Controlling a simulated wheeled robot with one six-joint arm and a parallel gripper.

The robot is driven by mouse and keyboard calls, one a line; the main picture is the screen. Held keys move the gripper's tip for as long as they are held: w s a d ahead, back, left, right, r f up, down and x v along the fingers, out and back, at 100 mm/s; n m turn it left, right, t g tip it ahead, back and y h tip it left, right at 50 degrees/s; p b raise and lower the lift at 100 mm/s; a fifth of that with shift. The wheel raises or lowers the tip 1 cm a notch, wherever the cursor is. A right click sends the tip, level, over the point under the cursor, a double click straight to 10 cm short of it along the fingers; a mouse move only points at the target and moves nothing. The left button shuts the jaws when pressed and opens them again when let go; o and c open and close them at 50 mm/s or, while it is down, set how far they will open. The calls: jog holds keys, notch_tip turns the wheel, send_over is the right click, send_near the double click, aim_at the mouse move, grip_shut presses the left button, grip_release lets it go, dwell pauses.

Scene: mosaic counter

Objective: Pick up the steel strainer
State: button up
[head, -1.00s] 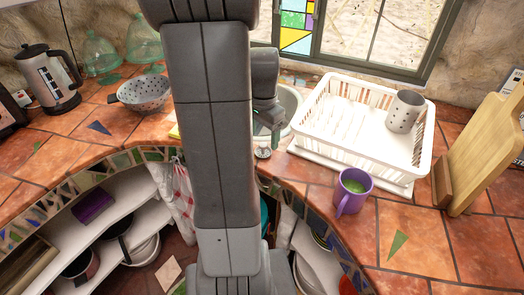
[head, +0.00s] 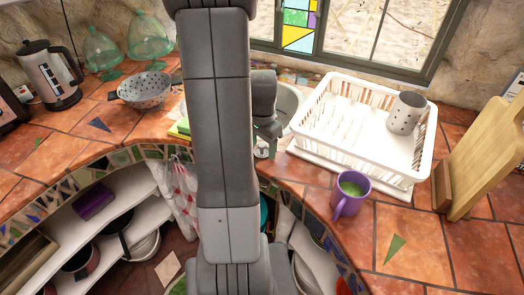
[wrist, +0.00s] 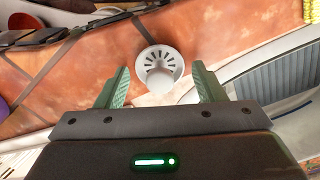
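The steel strainer, a small round slotted disc with a pale knob (wrist: 160,66), lies on the terracotta tiles in the wrist view. My gripper (wrist: 161,76) is open, its two green fingers apart to either side of the knob and not touching it. In the head view my gripper (head: 265,143) points down just beside the sink, low over the counter. There the strainer is mostly hidden at the fingertips.
The sink (head: 290,103) is right behind my gripper. A white dish rack (head: 318,150) with a steel cutlery holder (head: 406,112) stands to the right, a purple mug (head: 350,195) in front of it. A grey colander (head: 144,90) is at left. Counter around the mug is partly clear.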

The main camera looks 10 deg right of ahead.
jog(key=c, duration=0.8)
jog(key=shift+o, duration=0.2)
